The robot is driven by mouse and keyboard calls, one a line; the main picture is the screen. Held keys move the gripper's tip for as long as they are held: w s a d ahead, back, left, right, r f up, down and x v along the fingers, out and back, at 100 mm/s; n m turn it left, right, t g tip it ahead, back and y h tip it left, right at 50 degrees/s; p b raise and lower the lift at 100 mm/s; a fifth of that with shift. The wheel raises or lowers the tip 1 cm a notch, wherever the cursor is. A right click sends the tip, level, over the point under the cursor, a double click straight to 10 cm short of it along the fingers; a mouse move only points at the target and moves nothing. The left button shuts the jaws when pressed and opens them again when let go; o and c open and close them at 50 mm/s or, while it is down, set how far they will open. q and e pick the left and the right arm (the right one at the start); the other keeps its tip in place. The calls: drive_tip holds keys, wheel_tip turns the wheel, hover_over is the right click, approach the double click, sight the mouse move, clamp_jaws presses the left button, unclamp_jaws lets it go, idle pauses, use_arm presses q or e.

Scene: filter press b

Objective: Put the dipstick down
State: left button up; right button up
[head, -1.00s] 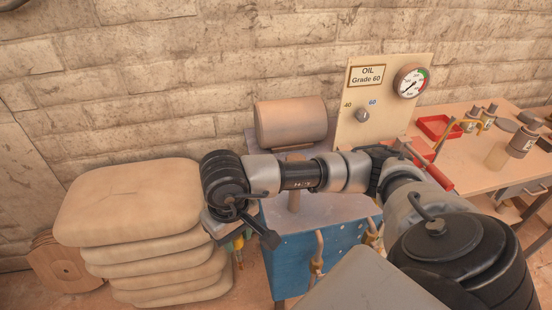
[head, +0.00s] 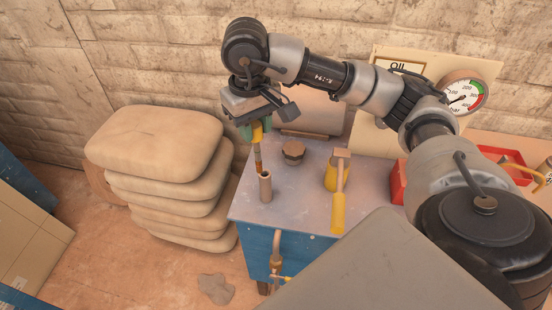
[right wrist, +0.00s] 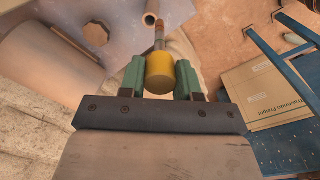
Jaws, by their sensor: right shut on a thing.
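The dipstick (head: 257,139) has a yellow grip and a thin brown rod pointing down. My right gripper (head: 255,128) is shut on the yellow grip, above the left part of the grey-topped blue cabinet (head: 300,208). The rod's lower end shows beside the mouth of a short upright copper-coloured tube (head: 265,188) on the cabinet top; I cannot tell whether it is inside or behind it. In the right wrist view, the yellow grip (right wrist: 160,75) sits between the green fingers and the rod points towards the tube (right wrist: 151,18). My left gripper is not in view.
A large cylinder (head: 315,110) stands behind. Stacked sacks (head: 155,145) are left, a pressure gauge (head: 463,95) back right. A carton (head: 30,245) is far left.

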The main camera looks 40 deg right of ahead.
wheel_tip(320, 180, up, 4)
drive_tip(key=d, duration=0.3)
approach(264, 179)
use_arm(q)
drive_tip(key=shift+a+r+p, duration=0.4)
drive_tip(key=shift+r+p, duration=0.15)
drive_tip(key=shift+p, duration=0.3)
use_arm(e)
drive_tip(key=f, duration=0.3)
drive_tip(key=w+d+f, duration=0.1)
drive_tip(key=f, duration=0.1)
drive_tip(key=shift+d+f, duration=0.1)
drive_tip(key=shift+f, duration=0.2)
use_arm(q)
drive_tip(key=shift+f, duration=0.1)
use_arm(e)
drive_tip(key=shift+f, duration=0.1)
drive_tip(key=shift+f, duration=0.1)
drive_tip(key=o, duration=0.9)
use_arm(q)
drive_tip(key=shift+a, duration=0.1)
use_arm(e)
drive_tip(key=shift+o, duration=0.2)
